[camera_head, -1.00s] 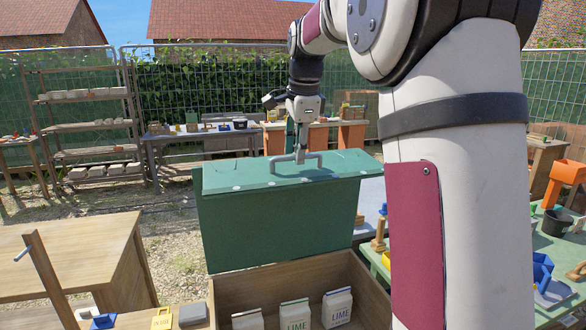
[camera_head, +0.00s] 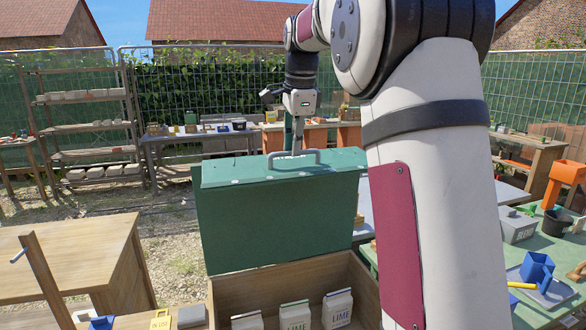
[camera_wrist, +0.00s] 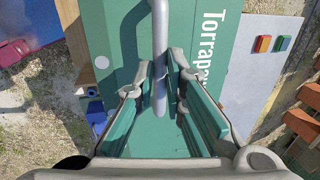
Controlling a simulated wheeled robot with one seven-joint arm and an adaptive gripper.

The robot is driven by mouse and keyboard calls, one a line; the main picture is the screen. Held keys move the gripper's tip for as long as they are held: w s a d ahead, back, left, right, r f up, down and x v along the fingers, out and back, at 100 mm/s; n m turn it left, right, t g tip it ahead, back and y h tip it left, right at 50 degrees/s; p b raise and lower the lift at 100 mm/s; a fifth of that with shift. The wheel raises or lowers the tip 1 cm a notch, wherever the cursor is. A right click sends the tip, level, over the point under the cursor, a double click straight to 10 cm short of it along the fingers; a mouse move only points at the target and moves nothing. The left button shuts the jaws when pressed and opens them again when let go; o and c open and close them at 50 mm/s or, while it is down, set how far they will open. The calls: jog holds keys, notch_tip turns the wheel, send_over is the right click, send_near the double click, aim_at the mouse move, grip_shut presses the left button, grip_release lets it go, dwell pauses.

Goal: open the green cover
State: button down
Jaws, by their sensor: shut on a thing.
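The green cover (camera_head: 285,225) stands raised at the back of a wooden box (camera_head: 235,289), its broad face toward the head camera. A grey bar handle (camera_head: 293,155) sits along its upper edge. My gripper (camera_head: 297,150) reaches down from above to this handle. In the wrist view my gripper (camera_wrist: 164,85) has its two fingers on either side of the handle (camera_wrist: 159,55) and is shut on it. White lettering shows on the cover (camera_wrist: 185,20) there. In the head view the fingertips are small and partly hidden by the handle.
Several lime bags (camera_head: 295,314) stand in the open box. A wooden table (camera_head: 65,250) is at left. Shelves (camera_head: 88,130) stand behind.

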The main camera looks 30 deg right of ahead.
jog(key=shift+w+d+r+b, duration=0.1)
jog(key=shift+w+d+b, duration=0.1)
jog(key=shift+w, duration=0.3)
jog(key=shift+w+d+r+b, duration=0.1)
jog(key=shift+w+b, duration=0.1)
jog(key=shift+w, duration=0.25)
jog(key=c, duration=1.7)
grip_release()
jog(key=shift+o, duration=0.2)
jog(key=shift+r, duration=0.1)
jog(key=v, duration=1.1)
jog(key=shift+r, duration=0.45)
